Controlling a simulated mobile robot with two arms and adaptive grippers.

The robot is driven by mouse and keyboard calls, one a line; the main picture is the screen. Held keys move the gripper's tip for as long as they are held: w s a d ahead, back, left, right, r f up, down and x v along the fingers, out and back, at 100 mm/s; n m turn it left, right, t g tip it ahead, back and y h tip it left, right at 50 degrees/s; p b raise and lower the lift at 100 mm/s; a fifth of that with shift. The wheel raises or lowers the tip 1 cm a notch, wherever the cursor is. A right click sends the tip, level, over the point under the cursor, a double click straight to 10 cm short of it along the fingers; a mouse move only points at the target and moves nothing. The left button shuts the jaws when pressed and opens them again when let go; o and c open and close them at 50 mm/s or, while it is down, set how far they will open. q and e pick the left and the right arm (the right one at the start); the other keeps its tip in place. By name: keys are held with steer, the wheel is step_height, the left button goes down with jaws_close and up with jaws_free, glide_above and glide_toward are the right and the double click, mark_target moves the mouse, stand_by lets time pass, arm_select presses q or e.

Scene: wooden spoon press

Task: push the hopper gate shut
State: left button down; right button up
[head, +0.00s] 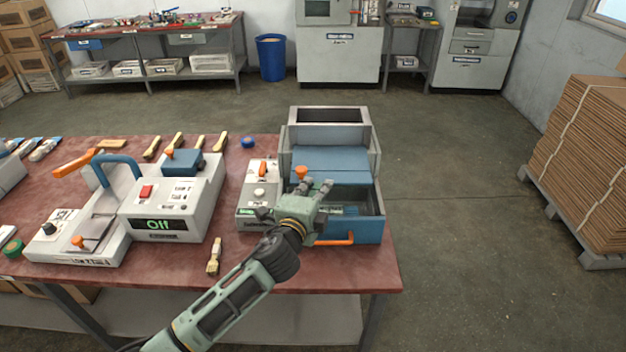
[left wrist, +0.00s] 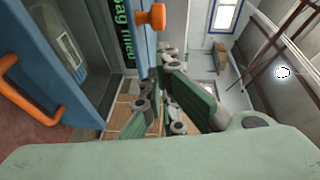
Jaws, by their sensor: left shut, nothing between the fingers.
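The press stands at the right end of the red table, with a grey metal hopper (head: 330,115) at its back. A blue plate (head: 330,160) lies in front of the hopper, with an orange knob (head: 300,172) near its front left; it looks like the gate. The knob also shows in the left wrist view (left wrist: 152,17) on a blue edge. My left gripper (head: 316,186) is shut and empty over the front bin, close to the plate's front edge. I cannot tell whether it touches. My right gripper is not in view.
An orange handle (head: 335,240) is on the front of the blue bin (head: 365,231). A control box (head: 258,196) stands left of it. A white machine (head: 165,212) reading "Off" and several brushes are farther left. Open floor lies right of the table.

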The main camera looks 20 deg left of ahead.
arm_select(q)
steer(key=shift+w+a+f, duration=0.15)
steer(key=shift+w+a, duration=0.55)
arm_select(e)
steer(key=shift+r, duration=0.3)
